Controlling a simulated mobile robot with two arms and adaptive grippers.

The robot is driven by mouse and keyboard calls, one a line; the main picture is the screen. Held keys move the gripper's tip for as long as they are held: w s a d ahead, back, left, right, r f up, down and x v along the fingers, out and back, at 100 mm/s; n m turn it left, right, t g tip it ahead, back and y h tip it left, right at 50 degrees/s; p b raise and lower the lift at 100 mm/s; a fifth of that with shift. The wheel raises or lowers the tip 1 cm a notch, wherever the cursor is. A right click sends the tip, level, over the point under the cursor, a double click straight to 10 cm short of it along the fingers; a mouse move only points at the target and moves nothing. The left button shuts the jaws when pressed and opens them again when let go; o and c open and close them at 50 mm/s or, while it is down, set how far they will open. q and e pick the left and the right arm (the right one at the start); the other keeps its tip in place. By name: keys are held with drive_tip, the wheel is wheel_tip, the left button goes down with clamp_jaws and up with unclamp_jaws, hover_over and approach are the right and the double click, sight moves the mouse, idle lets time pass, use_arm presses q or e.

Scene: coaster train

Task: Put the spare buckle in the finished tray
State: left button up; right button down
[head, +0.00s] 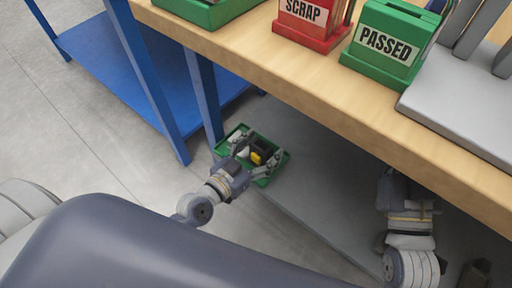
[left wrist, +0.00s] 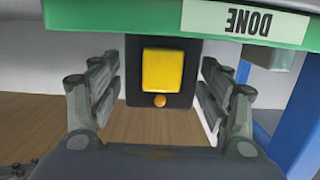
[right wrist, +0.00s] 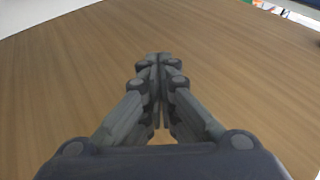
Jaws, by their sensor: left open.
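The spare buckle, black with a yellow face, shows in the head view (head: 258,155) and in the left wrist view (left wrist: 162,70). My left gripper (head: 258,152) is open, with a finger on each side of the buckle. Whether the fingers touch it I cannot tell. A green tray (head: 269,180) shows around and beneath the buckle in the head view.
The wooden table (head: 285,80) carries a red SCRAP box (head: 306,30), a green PASSED box (head: 384,55), another green tray (head: 208,10) and a grey stand (head: 465,105). A blue frame (head: 150,75) stands at left. Open floor (head: 85,130) lies left of my left arm.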

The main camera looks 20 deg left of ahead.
use_arm(q)
drive_tip(key=shift+s+r, duration=0.1)
drive_tip(key=p+v, duration=0.2)
drive_tip(key=v, duration=0.9)
drive_tip(key=w+d+r+t, duration=0.1)
drive_tip(key=w+r, duration=0.3)
drive_tip(key=r, duration=0.4)
drive_tip(key=w+d+r+n+t+y, duration=0.1)
drive_tip(key=w+d+r, duration=0.1)
drive_tip(key=w+r, duration=0.3)
wheel_tip(320, 180, up, 3)
drive_tip(key=shift+w+f+y, duration=0.1)
drive_tip(key=shift+w+y, duration=0.15)
drive_tip(key=shift+y, duration=0.05)
use_arm(e)
wheel_tip(320, 180, down, 7)
drive_tip(key=g+h, duration=0.1)
drive_tip(key=g, duration=0.2)
drive_tip(key=shift+w+d+g, duration=0.35)
drive_tip(key=shift+w+g, duration=0.05)
drive_tip(key=shift+w, duration=0.05)
use_arm(q)
drive_tip(key=shift+d, duration=0.2)
use_arm(e)
drive_tip(key=shift+f, duration=0.1)
